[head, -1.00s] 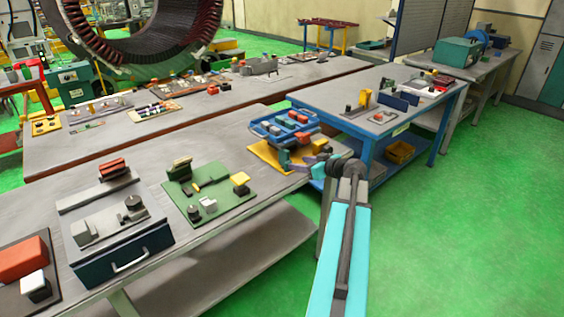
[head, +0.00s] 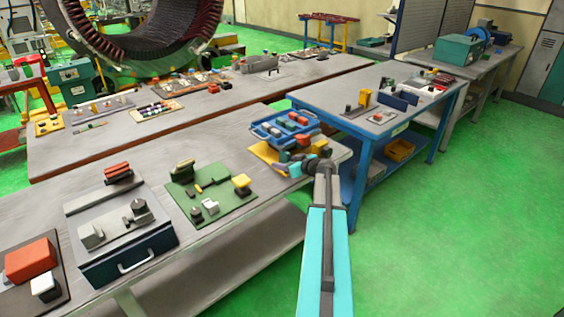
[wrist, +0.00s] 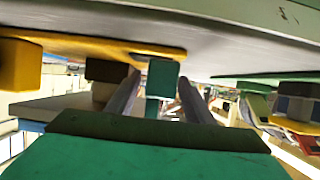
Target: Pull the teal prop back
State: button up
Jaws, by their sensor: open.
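In the wrist view, which looks upside down, a small teal prop (wrist: 163,76) hangs from the edge of a yellow board (wrist: 70,42). My gripper (wrist: 160,84) is open, with one grey finger on each side of the prop. I cannot tell whether either finger touches it. In the head view my gripper (head: 296,168) is at the front edge of the yellow board (head: 262,154), just in front of the blue tray (head: 257,133).
A dark block (wrist: 106,71) is close beside one finger, and a yellow block (wrist: 18,65) is farther out. A green board (head: 180,203) with small parts lies left of my gripper on the grey bench (head: 240,118). A blue table (head: 350,125) stands to the right. Green floor is clear at right.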

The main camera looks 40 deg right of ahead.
jog(key=shift+w+f, duration=0.15)
jog(key=shift+w, duration=0.2)
